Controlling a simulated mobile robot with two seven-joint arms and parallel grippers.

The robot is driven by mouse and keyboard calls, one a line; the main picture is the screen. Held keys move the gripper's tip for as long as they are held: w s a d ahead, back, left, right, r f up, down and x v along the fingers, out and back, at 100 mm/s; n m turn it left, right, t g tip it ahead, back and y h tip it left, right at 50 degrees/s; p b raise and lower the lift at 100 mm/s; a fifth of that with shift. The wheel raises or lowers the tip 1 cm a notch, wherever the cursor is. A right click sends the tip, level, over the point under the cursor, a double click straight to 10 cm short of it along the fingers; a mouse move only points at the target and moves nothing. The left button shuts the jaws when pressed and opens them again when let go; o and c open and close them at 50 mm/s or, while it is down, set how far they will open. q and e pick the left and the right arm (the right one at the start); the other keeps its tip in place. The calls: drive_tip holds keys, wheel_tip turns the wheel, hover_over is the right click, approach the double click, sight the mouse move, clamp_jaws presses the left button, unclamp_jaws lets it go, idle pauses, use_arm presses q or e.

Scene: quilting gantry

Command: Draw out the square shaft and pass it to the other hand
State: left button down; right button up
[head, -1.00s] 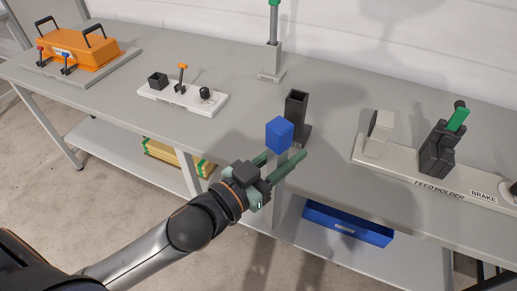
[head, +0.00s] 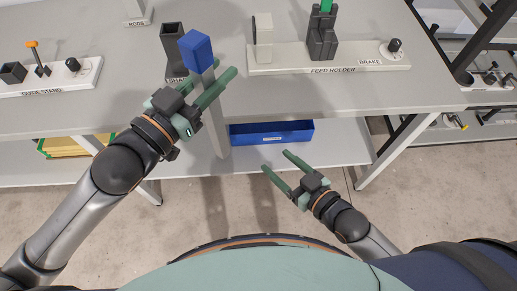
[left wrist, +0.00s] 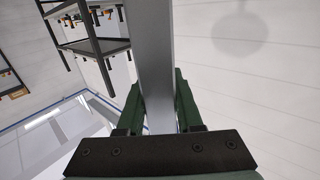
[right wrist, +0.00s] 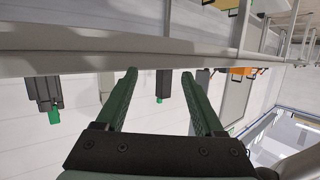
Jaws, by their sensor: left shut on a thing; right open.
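The square shaft (head: 219,132) is a long grey square bar with a blue block (head: 195,50) on its top end. My left gripper (head: 221,77) is shut on it below the block. The shaft hangs nearly upright, clear of its dark square holder (head: 173,56), with its lower end past the table's front edge. In the left wrist view the shaft (left wrist: 156,55) runs between the fingers. My right gripper (head: 276,161) is open and empty, lower and to the right of the shaft, apart from it. The right wrist view shows nothing between its fingers (right wrist: 160,75).
The feed holder base (head: 290,57) with a black, green-topped block (head: 323,35) stands right of the holder on the table (head: 120,105). A white stand (head: 50,80) is at left. A blue tray (head: 272,133) lies on the lower shelf. Open floor lies in front.

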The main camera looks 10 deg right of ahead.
sight(223, 138)
drive_tip(key=s+a+r+n+g+y, duration=0.1)
drive_tip(key=s+a+r+n+y, duration=0.1)
drive_tip(key=a+r+n+y, duration=0.5)
drive_tip(key=w+a+m, duration=0.1)
drive_tip(key=w+a, duration=0.1)
drive_tip(key=w+a+r+m, duration=0.1)
drive_tip(key=w+a, duration=0.1)
drive_tip(key=w+a+m+h, duration=0.1)
drive_tip(key=w+a, duration=0.2)
drive_tip(key=shift+r, duration=0.3)
use_arm(q)
drive_tip(key=shift+r, duration=0.1)
use_arm(e)
drive_tip(key=shift+a, duration=0.1)
clamp_jaws()
use_arm(q)
drive_tip(key=shift+c, duration=2.4)
unclamp_jaws()
